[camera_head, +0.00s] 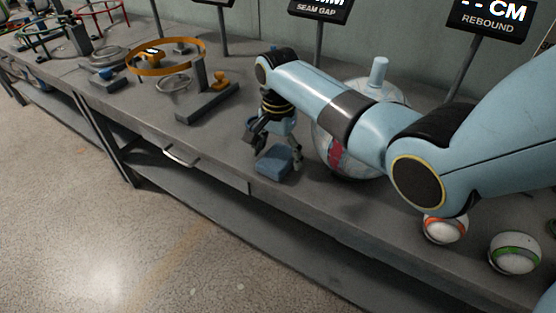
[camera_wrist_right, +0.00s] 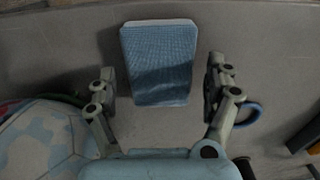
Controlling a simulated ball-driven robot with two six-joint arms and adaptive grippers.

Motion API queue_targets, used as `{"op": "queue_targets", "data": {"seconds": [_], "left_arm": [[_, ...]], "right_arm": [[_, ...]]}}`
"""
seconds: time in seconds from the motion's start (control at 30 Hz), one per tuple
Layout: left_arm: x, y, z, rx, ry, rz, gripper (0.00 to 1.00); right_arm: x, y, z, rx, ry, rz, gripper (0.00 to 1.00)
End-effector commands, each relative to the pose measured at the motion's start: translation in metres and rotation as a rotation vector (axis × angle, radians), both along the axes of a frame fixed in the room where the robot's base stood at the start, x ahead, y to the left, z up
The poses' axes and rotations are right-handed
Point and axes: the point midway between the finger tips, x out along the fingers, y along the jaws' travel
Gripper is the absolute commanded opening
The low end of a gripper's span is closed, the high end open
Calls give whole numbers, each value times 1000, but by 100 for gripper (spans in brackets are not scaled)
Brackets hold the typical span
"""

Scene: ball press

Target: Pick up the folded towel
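The folded towel (camera_head: 273,162) is a small blue block-like stack lying on the grey bench near its front edge. In the right wrist view the towel (camera_wrist_right: 160,62) shows a woven blue top, with a pale edge at its far end. My right gripper (camera_head: 274,147) points down over the towel. In the wrist view its open fingers (camera_wrist_right: 163,85) stand on either side of the towel's near part, with gaps between them and the towel. Nothing is held. My left gripper is not in view.
A large pale ball-shaped thing (camera_head: 330,150) stands right beside the gripper, partly behind my arm. A yellow ring gauge (camera_head: 165,58) stands to the left. White balls with orange (camera_head: 445,228) and green (camera_head: 514,252) bands lie at right.

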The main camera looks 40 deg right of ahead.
Motion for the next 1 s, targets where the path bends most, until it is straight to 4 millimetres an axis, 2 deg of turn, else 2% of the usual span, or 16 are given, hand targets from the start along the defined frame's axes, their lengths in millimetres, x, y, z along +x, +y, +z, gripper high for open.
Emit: {"op": "queue_targets", "data": {"seconds": [0.03, 0.37, 0.57, 0.67, 1.0], "left_arm": [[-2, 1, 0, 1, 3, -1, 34], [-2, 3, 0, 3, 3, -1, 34], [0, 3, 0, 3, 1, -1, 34], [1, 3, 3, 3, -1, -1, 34], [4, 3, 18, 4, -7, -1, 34]], "right_arm": [[0, 0, 0, 0, 0, 0, 76], [0, 0, 0, 0, 0, 0, 33], [0, 0, 1, 0, 0, 0, 33], [0, 0, 8, -1, -1, 0, 33], [1, 0, 76, 0, -3, 0, 33]]}}
